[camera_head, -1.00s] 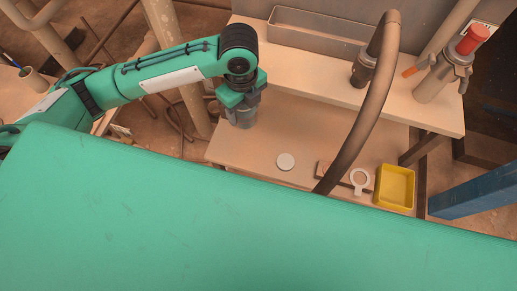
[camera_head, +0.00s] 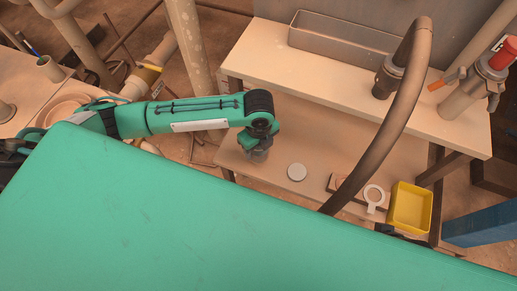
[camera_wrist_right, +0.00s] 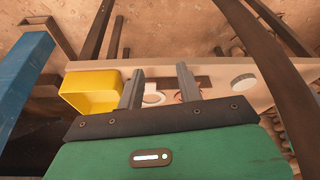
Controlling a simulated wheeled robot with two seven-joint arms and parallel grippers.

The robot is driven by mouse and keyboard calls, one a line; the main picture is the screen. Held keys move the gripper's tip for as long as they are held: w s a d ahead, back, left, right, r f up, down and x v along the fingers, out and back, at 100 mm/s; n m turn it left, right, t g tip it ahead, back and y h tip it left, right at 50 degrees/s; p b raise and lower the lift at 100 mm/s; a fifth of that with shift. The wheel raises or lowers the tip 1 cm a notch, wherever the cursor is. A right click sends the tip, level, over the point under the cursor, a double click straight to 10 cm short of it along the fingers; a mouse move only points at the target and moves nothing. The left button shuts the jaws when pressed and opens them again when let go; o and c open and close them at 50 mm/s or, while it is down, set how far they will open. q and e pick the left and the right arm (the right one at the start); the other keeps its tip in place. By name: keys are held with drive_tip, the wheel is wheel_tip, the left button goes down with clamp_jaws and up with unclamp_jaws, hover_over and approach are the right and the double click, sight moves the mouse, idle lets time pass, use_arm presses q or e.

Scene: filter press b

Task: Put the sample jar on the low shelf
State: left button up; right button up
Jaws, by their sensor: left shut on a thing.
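My left gripper (camera_head: 256,145) is shut on the sample jar (camera_head: 258,156), a small greyish jar mostly hidden beneath the jaws. The jar is at the left part of the low shelf (camera_head: 325,148), the pale board below the upper one. I cannot tell whether its base touches the board. My right gripper (camera_wrist_right: 160,82) shows in the right wrist view with its two fingers apart and nothing between them. The low shelf (camera_wrist_right: 215,82) also shows there, beyond the fingers.
On the low shelf are a white disc (camera_head: 297,172), a white ring-shaped piece (camera_head: 374,196) and a yellow bin (camera_head: 411,207). A thick brown hose (camera_head: 385,135) arches in front of it. The upper shelf (camera_head: 335,72) holds a grey tray (camera_head: 340,38).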

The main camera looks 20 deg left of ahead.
use_arm(q)
wheel_tip(320, 180, down, 2)
use_arm(e)
drive_tip(key=shift+s+r, duration=0.2)
drive_tip(key=shift+r, duration=0.25)
use_arm(q)
drive_tip(key=o, duration=1.1)
drive_tip(key=shift+o, duration=0.2)
use_arm(e)
drive_tip(key=shift+f, duration=0.15)
use_arm(q)
wheel_tip(320, 180, up, 2)
drive_tip(key=shift+r, duration=0.1)
wheel_tip(320, 180, up, 10)
drive_tip(key=p, duration=0.2)
use_arm(e)
drive_tip(key=shift+g, duration=0.3)
drive_tip(key=x, duration=0.5)
drive_tip(key=shift+s+f, duration=0.1)
drive_tip(key=shift+f, duration=0.1)
use_arm(q)
drive_tip(key=shift+d, duration=0.1)
